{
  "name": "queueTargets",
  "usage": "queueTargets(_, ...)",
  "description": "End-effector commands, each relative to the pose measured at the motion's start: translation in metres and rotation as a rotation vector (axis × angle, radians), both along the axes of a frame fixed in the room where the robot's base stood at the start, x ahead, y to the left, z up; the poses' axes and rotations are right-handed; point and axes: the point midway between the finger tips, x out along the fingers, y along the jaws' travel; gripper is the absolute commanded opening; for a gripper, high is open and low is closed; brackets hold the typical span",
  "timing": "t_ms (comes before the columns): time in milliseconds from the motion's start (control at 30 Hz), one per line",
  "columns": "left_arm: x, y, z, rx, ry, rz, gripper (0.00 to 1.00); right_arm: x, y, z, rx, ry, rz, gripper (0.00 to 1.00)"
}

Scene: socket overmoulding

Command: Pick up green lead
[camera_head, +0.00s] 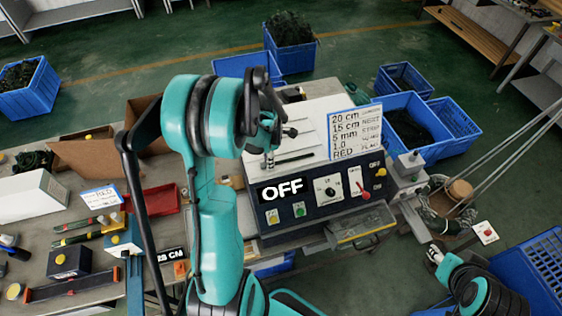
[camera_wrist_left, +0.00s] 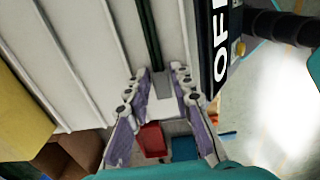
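A thin dark green strip, which looks like the green lead (camera_wrist_left: 150,35), lies along the white top of the machine. In the head view a short dark strip (camera_head: 295,159) shows on that top. My left gripper (camera_wrist_left: 160,85) is over the machine top with its fingers spread, and the strip's near end appears between the fingertips. I cannot tell whether they touch it. In the head view the left gripper (camera_head: 269,158) is partly hidden by its own wrist. My right gripper (camera_head: 434,254) is low at the right, away from the strip; its finger gap is unclear.
The machine's front panel (camera_head: 325,196) reads OFF and has knobs and buttons. A sign (camera_head: 355,131) stands on its right side. A red tray (camera_head: 158,200), a white box (camera_head: 38,196) and several tools lie on the left table. Blue crates (camera_head: 410,122) stand behind the machine.

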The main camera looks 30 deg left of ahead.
Motion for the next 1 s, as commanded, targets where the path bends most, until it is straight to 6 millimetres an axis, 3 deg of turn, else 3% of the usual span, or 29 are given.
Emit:
queueTargets(67,0.0,0.0,0.0,0.0,0.0,0.0,0.0,0.0,0.0,0.0,0.0,0.0,0.0,0.4)
queueTargets(467,0.0,0.0,0.003,0.0,0.0,0.0,0.0,0.0,0.0,0.0,0.0,0.0,0.0,0.4)
queueTargets(633,0.0,0.0,0.016,0.0,0.0,0.0,0.0,0.0,0.0,0.0,0.0,0.0,0.0,0.4)
queueTargets(767,0.0,0.0,0.039,0.0,0.0,0.0,0.0,0.0,0.0,0.0,0.0,0.0,0.0,0.4)
queueTargets(1000,0.005,-0.049,0.069,0.0,0.0,-0.006,0.0,0.0,0.0,-0.003,0.0,0.0,0.0,0.4)
